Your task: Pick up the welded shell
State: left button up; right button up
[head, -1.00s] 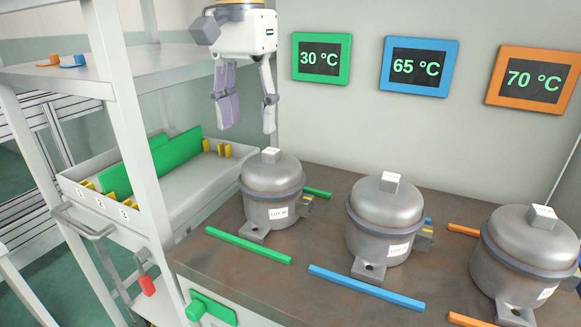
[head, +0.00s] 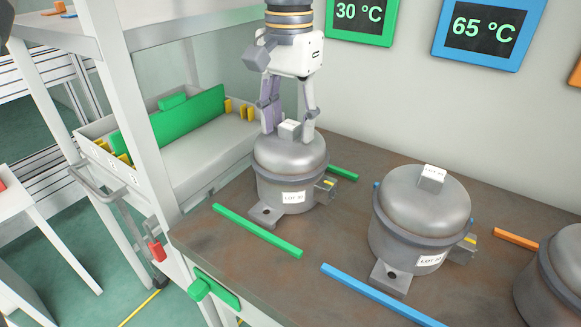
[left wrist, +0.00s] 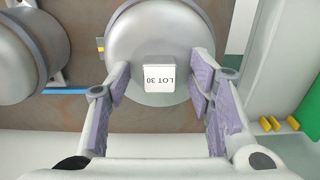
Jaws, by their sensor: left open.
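Three grey domed shells stand upright on the brown bench. The left one (head: 290,165) has a small light block (head: 290,130) on its lid and a LOT label. In the left wrist view the block (left wrist: 159,75) reads LOT 30 and the shell (left wrist: 140,30) lies below it. My left gripper (head: 289,137) points down over this shell. Its open fingers are on either side of the block, with gaps to it in the wrist view. Whether they touch the lid I cannot tell. The middle shell (head: 420,205) and right shell (head: 555,270) stand apart. My right gripper is out of view.
Green (head: 258,231), blue (head: 378,295) and orange (head: 516,239) strips lie on the bench (head: 325,235). A green screen (head: 362,14) and a blue screen reading 65 °C (head: 487,28) hang behind. A shelf post (head: 145,120) and a tray (head: 205,165) stand left.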

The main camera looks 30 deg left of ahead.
pick_arm(q)
grip_shut()
jog(key=shift+w, duration=0.1)
dwell(0.3)
